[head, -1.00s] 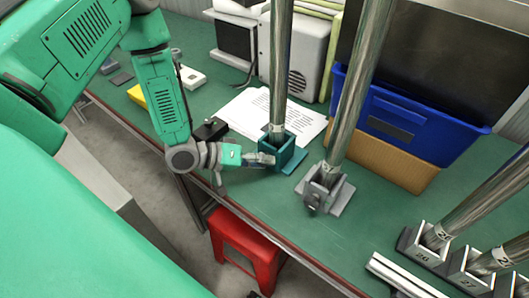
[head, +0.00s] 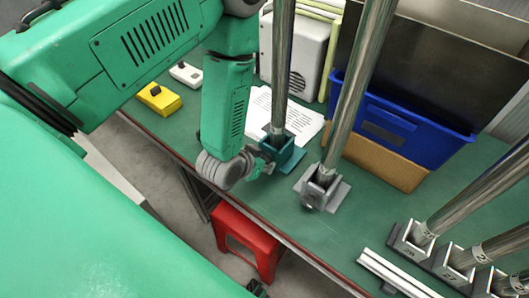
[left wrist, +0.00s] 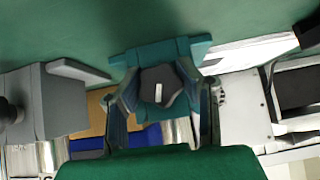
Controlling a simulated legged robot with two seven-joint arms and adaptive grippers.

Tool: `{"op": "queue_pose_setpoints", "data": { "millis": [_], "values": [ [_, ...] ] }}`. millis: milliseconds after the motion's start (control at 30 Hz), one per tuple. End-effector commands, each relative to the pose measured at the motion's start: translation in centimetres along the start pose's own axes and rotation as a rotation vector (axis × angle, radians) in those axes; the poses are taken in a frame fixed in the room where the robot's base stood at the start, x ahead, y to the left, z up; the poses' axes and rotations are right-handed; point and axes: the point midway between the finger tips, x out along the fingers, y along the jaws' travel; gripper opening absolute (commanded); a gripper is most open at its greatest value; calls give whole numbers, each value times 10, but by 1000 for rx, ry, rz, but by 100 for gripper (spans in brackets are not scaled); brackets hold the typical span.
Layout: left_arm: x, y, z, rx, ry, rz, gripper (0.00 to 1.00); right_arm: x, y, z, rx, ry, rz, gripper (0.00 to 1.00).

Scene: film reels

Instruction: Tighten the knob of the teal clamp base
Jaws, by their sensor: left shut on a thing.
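The teal clamp base (head: 288,158) stands on the green table and holds an upright metal pole (head: 282,70). My left gripper (head: 264,164) is at the near side of this base. In the left wrist view, the base's dark lobed knob (left wrist: 160,87), with a pale mark on it, sits between the two fingers of my left gripper (left wrist: 161,98). The fingers are closed on the knob from both sides. In the head view the knob is hidden by the gripper. My right gripper is not in view.
A grey clamp base (head: 322,187) with its own pole stands close on the right. A blue bin (head: 400,125) is behind it. Numbered holders with poles (head: 410,240) stand at the right. A yellow box (head: 159,98) lies left, and a red stool (head: 247,238) is below the table edge.

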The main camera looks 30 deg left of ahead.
Motion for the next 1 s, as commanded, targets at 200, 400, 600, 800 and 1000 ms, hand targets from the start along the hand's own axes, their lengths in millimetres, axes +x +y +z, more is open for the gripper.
{"op": "queue_pose_setpoints", "data": {
  "millis": [200, 400, 600, 800, 1000],
  "values": [
    [0, 2, -2, 151, 7, -146, 1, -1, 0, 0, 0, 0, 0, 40],
    [1, 2, -2, 284, 10, -280, 1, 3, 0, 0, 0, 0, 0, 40],
    [2, 2, -1, 415, 8, -416, 2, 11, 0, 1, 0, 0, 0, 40],
    [3, 2, 0, 545, 6, -551, 2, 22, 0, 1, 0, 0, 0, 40],
    [3, 2, 1, 676, 4, -683, 2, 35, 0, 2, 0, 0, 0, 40]
  ]
}}
